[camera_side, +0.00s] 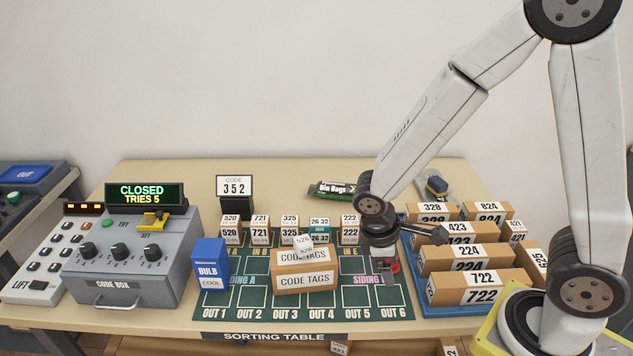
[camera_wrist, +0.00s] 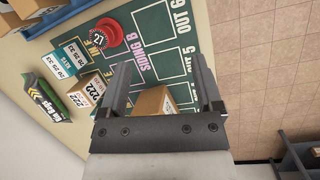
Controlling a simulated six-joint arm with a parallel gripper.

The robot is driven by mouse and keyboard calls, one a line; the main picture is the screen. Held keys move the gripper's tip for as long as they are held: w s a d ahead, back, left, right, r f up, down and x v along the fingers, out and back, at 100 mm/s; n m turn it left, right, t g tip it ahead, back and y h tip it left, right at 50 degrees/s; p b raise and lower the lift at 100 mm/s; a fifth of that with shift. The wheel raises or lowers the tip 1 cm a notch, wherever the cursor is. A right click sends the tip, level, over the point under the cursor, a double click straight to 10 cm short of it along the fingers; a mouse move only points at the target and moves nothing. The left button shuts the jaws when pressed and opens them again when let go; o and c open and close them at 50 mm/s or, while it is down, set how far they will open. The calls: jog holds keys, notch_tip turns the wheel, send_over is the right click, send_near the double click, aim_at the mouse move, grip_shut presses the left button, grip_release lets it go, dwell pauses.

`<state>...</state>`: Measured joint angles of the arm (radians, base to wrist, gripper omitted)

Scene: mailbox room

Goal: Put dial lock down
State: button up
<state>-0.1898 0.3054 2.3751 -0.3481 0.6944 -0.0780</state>
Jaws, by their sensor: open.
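The dial lock seems to be the red round object with a dark marked face (camera_wrist: 105,36) standing on the green mat beside the SIDING B lettering in the wrist view. In the side view its red body (camera_side: 391,267) shows under my wrist, partly hidden by it. My gripper (camera_wrist: 160,75) is open, with its two fingers apart and nothing held. The lock lies outside the fingers, to their upper left in the wrist view. A cardboard box (camera_wrist: 155,103) shows beyond the gap between the fingers.
The code box (camera_side: 131,262) stands left. A blue tray (camera_side: 470,298) of numbered boxes is close on the right.

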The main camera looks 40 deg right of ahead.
jog(key=shift+w+d+r+m+t+y, duration=0.2)
jog(key=shift+r+m+t+y, duration=0.3)
jog(key=shift+r+m+t, duration=0.4)
jog(key=shift+w+d+r+m+t+y, duration=0.25)
jog(key=shift+r+m+t+y, duration=0.3)
jog(key=shift+m, duration=0.7)
jog(key=shift+w+d+r+m+t+y, duration=0.2)
jog(key=shift+r+m+t+y, duration=0.25)
jog(key=shift+r+m+t, duration=0.45)
jog(key=shift+f, duration=0.15)
